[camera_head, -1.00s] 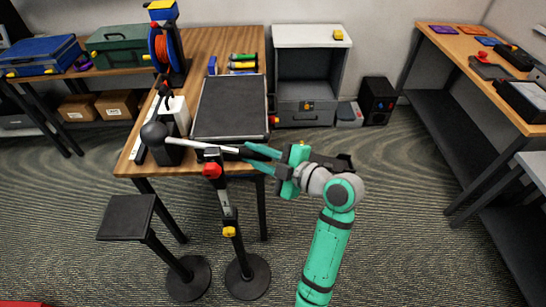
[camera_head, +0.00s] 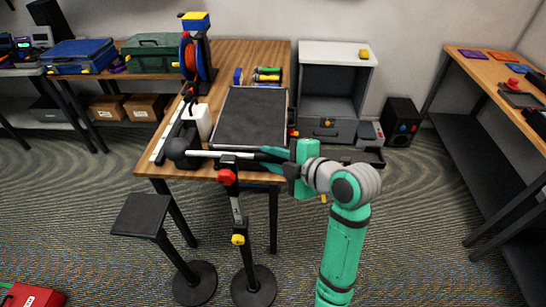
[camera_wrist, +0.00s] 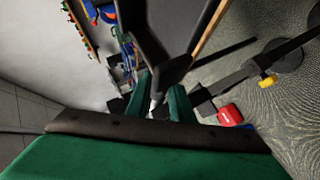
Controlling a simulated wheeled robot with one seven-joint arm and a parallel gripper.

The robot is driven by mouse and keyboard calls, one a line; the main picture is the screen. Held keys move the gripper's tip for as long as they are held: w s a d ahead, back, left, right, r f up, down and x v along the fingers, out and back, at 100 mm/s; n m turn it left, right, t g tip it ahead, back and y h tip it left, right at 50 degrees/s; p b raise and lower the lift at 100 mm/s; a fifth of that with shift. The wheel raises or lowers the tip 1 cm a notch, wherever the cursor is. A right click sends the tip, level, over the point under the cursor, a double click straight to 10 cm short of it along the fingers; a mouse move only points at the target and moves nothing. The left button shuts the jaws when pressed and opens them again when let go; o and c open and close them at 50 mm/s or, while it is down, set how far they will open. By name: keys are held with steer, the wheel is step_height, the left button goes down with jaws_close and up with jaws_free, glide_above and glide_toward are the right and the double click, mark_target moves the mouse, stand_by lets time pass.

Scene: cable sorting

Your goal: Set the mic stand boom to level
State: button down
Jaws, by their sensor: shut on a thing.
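The mic stand stands on a round black base (camera_head: 253,287), with a yellow knob (camera_head: 238,239) low on its upright and a red knob (camera_head: 226,177) at the boom joint. Its pale boom (camera_head: 215,154) runs nearly level in the head view, with a black ball-shaped end (camera_head: 178,148) at left. My gripper (camera_head: 268,154) is shut on the boom right of the red knob; the teal fingers partly hide it. In the wrist view my gripper (camera_wrist: 160,90) has the boom (camera_wrist: 156,102) between its fingers, with the red knob (camera_wrist: 230,115) beside them.
A wooden table (camera_head: 170,163) with a dark flat-topped case (camera_head: 250,115) lies just behind the boom. A cable reel (camera_head: 195,58) stands at its back. A square-topped black stand (camera_head: 142,215) is left of the mic stand. Open floor (camera_head: 420,230) lies to the right.

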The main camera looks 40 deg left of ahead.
steer(key=shift+w, duration=0.1)
steer(key=c, duration=1.6)
jaws_free()
steer(key=shift+o, duration=0.2)
steer(key=shift+d, duration=0.1)
steer(key=v, duration=1)
steer(key=shift+d+r, duration=0.15)
steer(key=shift+d, duration=0.1)
